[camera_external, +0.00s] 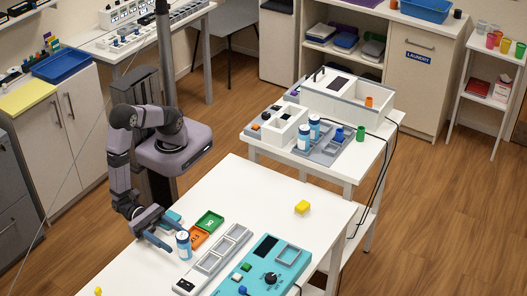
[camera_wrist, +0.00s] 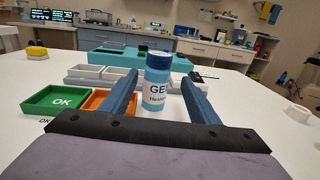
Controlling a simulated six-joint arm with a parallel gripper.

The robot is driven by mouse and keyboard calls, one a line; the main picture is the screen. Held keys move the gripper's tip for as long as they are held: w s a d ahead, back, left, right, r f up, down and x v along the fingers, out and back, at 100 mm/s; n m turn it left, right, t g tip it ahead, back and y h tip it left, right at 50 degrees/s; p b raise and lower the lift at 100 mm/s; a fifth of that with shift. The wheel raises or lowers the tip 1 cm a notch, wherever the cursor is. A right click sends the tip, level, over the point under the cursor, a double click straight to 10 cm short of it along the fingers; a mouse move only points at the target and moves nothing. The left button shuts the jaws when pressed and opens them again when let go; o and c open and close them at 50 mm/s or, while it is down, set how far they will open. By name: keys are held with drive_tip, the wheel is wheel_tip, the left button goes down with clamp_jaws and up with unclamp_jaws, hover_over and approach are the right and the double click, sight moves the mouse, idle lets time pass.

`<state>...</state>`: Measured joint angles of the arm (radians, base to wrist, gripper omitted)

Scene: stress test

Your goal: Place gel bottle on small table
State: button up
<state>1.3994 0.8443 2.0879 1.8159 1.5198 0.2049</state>
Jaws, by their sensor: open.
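The gel bottle (camera_external: 183,243) is white and blue with a dark blue cap and stands upright on the near white table (camera_external: 150,270). In the wrist view the gel bottle (camera_wrist: 157,82) shows "GEL" on its label, between the two blue fingers. My gripper (camera_external: 173,236) is open, low over the near table, with its fingers (camera_wrist: 158,92) either side of the bottle and visible gaps beside it. A smaller white table (camera_external: 380,140) stands behind to the right; I cannot tell whether it is the small table meant.
A green "OK" tray (camera_wrist: 58,100) and an orange tray (camera_wrist: 98,101) lie left of the bottle. Grey trays (camera_external: 222,250) and a teal device (camera_external: 262,272) lie right of it. Two similar bottles (camera_external: 303,140) and a white box (camera_external: 345,100) crowd the smaller table. A white shelf stand (camera_external: 486,50) is far right.

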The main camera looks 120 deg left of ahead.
sight(189, 247)
drive_tip(key=shift+w+d, duration=0.1)
drive_tip(key=shift+w, duration=1.35)
drive_tip(key=shift+w, duration=0.1)
drive_tip(key=w+p, duration=0.1)
drive_tip(key=w, duration=0.2)
drive_tip(key=shift+w+p, duration=0.4)
drive_tip(key=shift+w, duration=0.6)
drive_tip(key=c, duration=1.3)
drive_tip(key=shift+r, duration=0.1)
